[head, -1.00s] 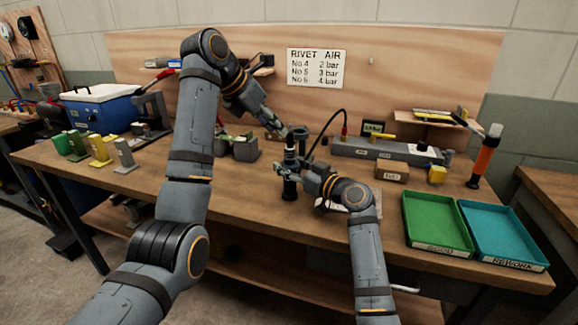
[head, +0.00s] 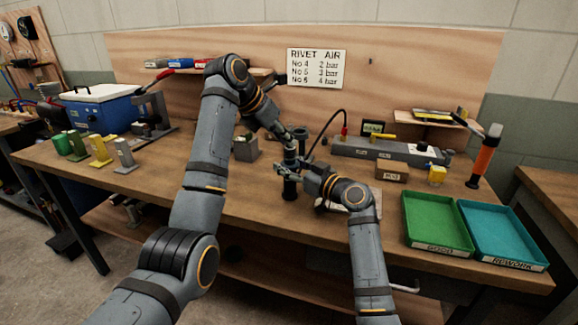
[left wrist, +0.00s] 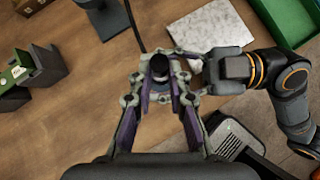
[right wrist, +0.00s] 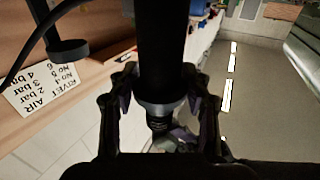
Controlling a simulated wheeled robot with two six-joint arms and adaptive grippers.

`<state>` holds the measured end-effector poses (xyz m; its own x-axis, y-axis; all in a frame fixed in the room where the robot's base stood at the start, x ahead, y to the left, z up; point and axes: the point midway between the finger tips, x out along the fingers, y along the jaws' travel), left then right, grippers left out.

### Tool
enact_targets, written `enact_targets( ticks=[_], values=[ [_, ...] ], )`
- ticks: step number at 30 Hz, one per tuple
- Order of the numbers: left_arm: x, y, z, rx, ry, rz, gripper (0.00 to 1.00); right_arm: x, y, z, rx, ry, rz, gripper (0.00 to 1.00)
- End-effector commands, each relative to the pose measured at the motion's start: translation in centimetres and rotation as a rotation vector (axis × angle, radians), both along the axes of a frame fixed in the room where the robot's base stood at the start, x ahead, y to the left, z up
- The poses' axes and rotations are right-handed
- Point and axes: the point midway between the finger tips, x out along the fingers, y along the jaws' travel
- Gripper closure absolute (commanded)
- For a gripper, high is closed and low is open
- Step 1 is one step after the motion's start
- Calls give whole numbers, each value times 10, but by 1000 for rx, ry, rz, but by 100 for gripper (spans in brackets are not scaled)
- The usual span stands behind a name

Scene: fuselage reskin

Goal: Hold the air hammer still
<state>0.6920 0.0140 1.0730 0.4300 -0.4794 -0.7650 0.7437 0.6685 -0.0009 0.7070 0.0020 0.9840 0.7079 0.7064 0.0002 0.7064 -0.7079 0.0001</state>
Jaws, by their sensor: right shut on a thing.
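The air hammer (head: 290,188) is a dark cylinder standing upright near the middle of the workbench. My right gripper (head: 285,172) is shut around its body from the right. In the right wrist view the dark body (right wrist: 160,50) fills the space between the fingers (right wrist: 163,105). My left gripper (head: 291,140) is just above, pointing down at the hammer's top end. In the left wrist view its fingers (left wrist: 160,100) are spread, with the hammer's round dark top (left wrist: 159,66) between or just beyond the tips. I cannot tell whether they touch it.
A green tray (head: 437,248) and a teal tray (head: 535,263) lie at the front right. A grey block (head: 246,149) stands left of the hammer. A dark hose (head: 327,128) arches behind it. The bench front left of the hammer is clear.

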Motion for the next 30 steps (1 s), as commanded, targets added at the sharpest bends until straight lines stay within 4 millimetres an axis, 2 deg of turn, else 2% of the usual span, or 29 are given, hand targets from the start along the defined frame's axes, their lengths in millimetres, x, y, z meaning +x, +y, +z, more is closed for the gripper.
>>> enact_targets(
  ticks=[30],
  values=[
    [0,1,25,0,-2,1,100,0,0,-3,-2,4,1,100]
  ],
)
